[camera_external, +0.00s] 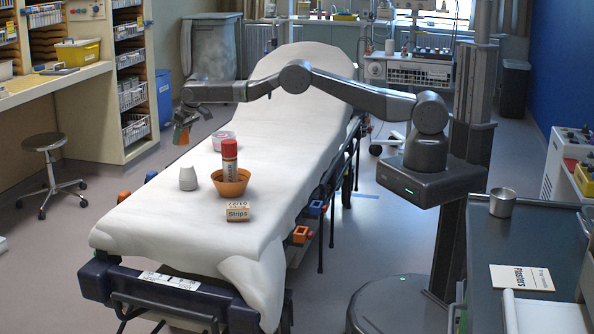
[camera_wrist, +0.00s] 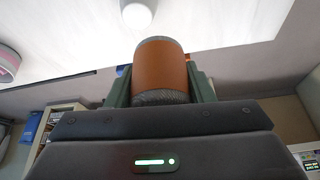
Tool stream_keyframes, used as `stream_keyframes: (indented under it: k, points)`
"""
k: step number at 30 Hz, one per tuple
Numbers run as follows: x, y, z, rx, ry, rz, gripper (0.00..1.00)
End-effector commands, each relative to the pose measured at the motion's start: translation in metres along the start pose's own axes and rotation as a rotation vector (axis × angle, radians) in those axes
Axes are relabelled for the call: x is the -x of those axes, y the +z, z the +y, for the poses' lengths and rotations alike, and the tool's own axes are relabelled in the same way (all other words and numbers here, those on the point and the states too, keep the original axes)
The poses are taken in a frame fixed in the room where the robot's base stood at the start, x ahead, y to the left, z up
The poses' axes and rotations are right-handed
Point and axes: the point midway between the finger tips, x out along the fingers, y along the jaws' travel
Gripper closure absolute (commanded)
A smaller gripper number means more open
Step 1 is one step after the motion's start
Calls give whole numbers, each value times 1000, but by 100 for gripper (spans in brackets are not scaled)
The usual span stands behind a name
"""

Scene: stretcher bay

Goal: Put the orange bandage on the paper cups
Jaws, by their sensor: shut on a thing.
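My gripper (camera_external: 184,124) is at the left end of my outstretched arm, beyond the stretcher's left edge and above the floor. It is shut on the orange bandage (camera_wrist: 161,72), a roll with grey ends, held between the green fingers in the wrist view. The bandage also shows below the gripper in the external view (camera_external: 181,136). The paper cups (camera_external: 188,179), a small pale tapered stack, stand on the white stretcher sheet, apart from the bandage. A white round thing at the top of the wrist view (camera_wrist: 137,14) looks like the cups.
On the sheet (camera_external: 150,220), an orange bowl (camera_external: 230,188) holds a red-topped bottle (camera_external: 230,152), right of the cups. A strips box (camera_external: 238,212) lies in front of the bowl. A pink-and-white round thing (camera_external: 222,141) lies behind. A stool (camera_external: 45,143) stands at left.

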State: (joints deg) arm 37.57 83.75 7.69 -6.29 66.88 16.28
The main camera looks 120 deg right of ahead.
Motion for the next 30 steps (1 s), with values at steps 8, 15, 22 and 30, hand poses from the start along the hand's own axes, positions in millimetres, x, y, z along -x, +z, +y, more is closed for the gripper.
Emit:
stream_keyframes:
  k: [8,15,22,30]
  points:
    - [2,-13,32,-24,10,-1,74]
    - [-20,-4,33,-24,9,0,74]
    - [-47,7,32,-24,9,0,74]
    - [-63,14,32,-24,9,-1,74]
